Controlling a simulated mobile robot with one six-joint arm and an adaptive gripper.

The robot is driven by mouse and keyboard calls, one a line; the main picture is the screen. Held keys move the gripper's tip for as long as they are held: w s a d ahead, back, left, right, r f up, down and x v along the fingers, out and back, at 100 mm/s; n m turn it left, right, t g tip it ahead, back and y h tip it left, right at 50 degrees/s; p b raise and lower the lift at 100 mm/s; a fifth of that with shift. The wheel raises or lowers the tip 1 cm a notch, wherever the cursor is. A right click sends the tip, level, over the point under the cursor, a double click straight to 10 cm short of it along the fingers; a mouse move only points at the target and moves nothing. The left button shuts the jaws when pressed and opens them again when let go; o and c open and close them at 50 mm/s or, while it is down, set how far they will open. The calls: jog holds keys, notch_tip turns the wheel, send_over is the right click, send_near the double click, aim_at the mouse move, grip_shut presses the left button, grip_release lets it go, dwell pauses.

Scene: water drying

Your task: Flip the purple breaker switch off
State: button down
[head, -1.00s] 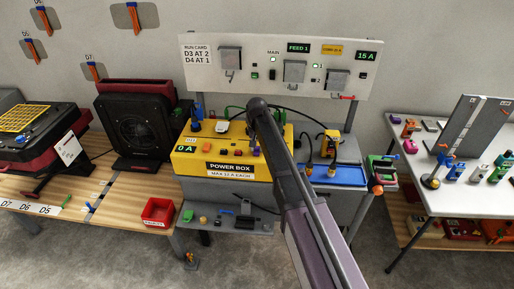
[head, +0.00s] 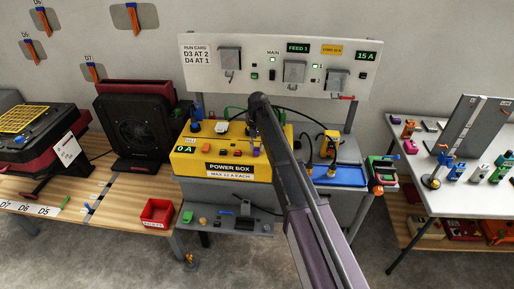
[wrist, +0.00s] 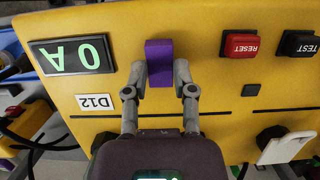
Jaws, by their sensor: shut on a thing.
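The purple breaker switch (wrist: 159,62) is a small block standing on the yellow power box (wrist: 215,20). In the wrist view my gripper (wrist: 160,75) has one finger on each side of the switch and is shut on it. A label reading D12 (wrist: 95,102) and a green display (wrist: 72,55) reading 0 A, both upside down, are to its left. In the head view the power box (head: 182,164) stands at the middle of the bench, and my arm hides part of its right side and most of my gripper.
In the wrist view a red RESET button (wrist: 239,44) and a black TEST button (wrist: 299,43) are to the right of the switch. A white plug-like piece (wrist: 286,145) is at lower right. In the head view a black fan (head: 138,130) stands left of the box.

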jog(key=shift+c, duration=2.2)
grip_release()
jog(key=shift+s, duration=0.15)
